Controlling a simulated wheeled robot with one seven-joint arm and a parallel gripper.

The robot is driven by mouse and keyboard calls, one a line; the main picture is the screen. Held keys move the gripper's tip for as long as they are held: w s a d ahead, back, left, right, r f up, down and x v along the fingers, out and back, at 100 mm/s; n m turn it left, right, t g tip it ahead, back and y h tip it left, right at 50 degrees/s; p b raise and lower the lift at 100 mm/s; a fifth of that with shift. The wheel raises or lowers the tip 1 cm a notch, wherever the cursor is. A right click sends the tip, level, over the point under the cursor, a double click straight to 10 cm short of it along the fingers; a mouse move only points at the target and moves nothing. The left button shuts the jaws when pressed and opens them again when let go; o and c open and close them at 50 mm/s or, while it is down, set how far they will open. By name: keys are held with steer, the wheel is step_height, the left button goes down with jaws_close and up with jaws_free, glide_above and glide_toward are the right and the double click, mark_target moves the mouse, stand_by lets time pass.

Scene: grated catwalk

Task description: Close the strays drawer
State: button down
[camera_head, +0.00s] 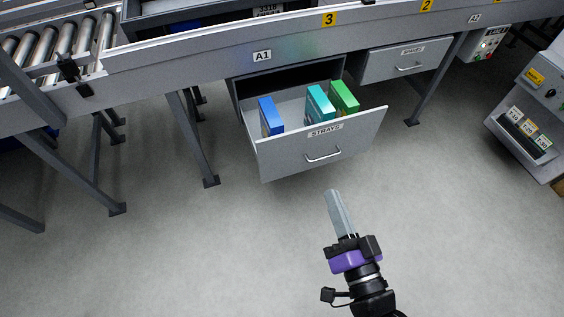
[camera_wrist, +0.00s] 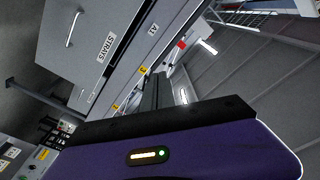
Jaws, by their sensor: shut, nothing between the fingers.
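The strays drawer (camera_head: 320,148) is a light grey drawer pulled out under the conveyor bench. Its front carries a "STRAYS" label and a silver bar handle (camera_head: 323,155). Inside stand a blue box (camera_head: 270,116), a teal box (camera_head: 319,104) and a green box (camera_head: 344,97). My gripper (camera_head: 332,194) is shut and empty, in front of and below the drawer front, apart from it in the head view.
A closed "SPARES" drawer (camera_head: 405,61) sits to the right under the bench. Bench legs (camera_head: 196,140) stand left of the open drawer. A grey cabinet (camera_head: 530,120) is at the far right. The floor (camera_head: 220,245) around my arm is clear.

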steer(key=w+a+f+m+y+b, duration=0.1)
steer(key=w+a+f+m+b, duration=0.35)
steer(key=w+f, duration=0.35)
steer(key=m, duration=0.5)
glide_toward(279, 140)
steer(key=shift+g, duration=0.4)
steer(key=x, duration=0.4)
steer(key=r+x, duration=0.1)
steer(key=x, duration=0.1)
steer(key=shift+w+a, duration=0.1)
steer(key=shift+w, duration=0.3)
